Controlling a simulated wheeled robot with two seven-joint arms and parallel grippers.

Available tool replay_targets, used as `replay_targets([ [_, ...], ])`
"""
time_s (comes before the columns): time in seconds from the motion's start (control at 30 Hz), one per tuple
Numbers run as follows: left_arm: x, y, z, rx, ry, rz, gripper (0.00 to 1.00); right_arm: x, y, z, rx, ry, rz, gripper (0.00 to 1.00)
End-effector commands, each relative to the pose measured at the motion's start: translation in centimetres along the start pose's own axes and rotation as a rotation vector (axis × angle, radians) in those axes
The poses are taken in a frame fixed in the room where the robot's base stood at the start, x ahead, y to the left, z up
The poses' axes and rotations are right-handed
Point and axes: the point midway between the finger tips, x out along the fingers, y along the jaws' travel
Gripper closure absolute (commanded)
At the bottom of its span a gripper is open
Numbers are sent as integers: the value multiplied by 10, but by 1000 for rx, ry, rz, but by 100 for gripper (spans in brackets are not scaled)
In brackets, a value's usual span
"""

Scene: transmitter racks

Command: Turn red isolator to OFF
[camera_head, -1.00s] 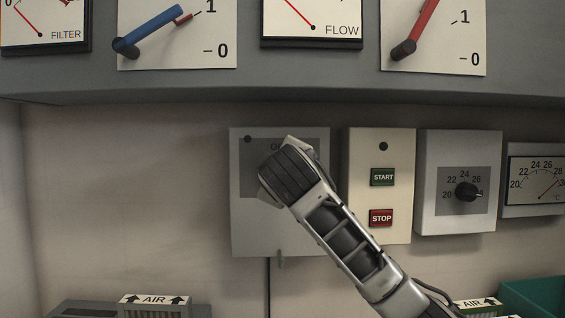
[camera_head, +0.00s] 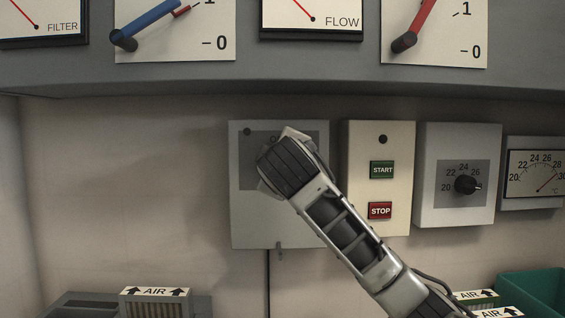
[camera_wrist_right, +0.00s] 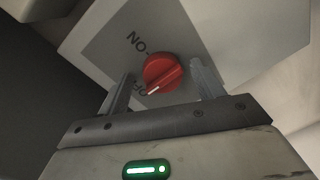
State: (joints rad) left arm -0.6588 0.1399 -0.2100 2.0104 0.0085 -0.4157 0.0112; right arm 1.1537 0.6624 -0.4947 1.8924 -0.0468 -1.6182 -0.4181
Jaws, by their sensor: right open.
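The red isolator knob (camera_wrist_right: 163,73) shows in the right wrist view on a grey plate of a pale box. "ON" lettering is to its upper left. Other lettering, seemingly OFF, is partly hidden at its lower left. The knob's white mark points down-left towards that hidden lettering. My right gripper (camera_wrist_right: 161,74) is open, with one finger to each side of the knob; I cannot tell whether either finger touches it. In the head view my right arm covers the knob on the isolator box (camera_head: 252,222). My left gripper is not in view.
The START/STOP box (camera_head: 397,150) is just right of the isolator box, then a dial box (camera_head: 431,208) and a temperature gauge (camera_head: 534,174). A grey ledge with blue (camera_head: 150,22) and red (camera_head: 421,24) levers overhangs above. A green bin (camera_head: 530,290) is lower right.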

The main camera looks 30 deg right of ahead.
Motion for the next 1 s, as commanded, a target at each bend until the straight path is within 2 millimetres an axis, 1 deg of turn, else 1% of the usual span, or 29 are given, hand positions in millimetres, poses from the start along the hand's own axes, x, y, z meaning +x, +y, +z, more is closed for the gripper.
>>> replay_targets([
  [0.07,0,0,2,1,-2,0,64,-4,-1,0,0,3,0,33],
  [0.17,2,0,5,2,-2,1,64,-16,-2,-1,1,5,0,33],
  [0.37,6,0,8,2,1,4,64,-58,-2,0,2,7,2,33],
  [0.5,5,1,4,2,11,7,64,-87,0,-1,2,7,2,33],
  [0.63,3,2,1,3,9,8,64,-110,1,-2,2,7,1,33],
  [0.7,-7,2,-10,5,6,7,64,-114,3,-8,-6,17,-5,33],
  [0.8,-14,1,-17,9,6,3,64,-121,3,-10,-7,23,-3,33],
  [0.97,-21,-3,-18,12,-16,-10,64,-133,5,-4,2,5,-8,33],
  [1.0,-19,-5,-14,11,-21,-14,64,-136,2,-2,4,3,-7,33],
])
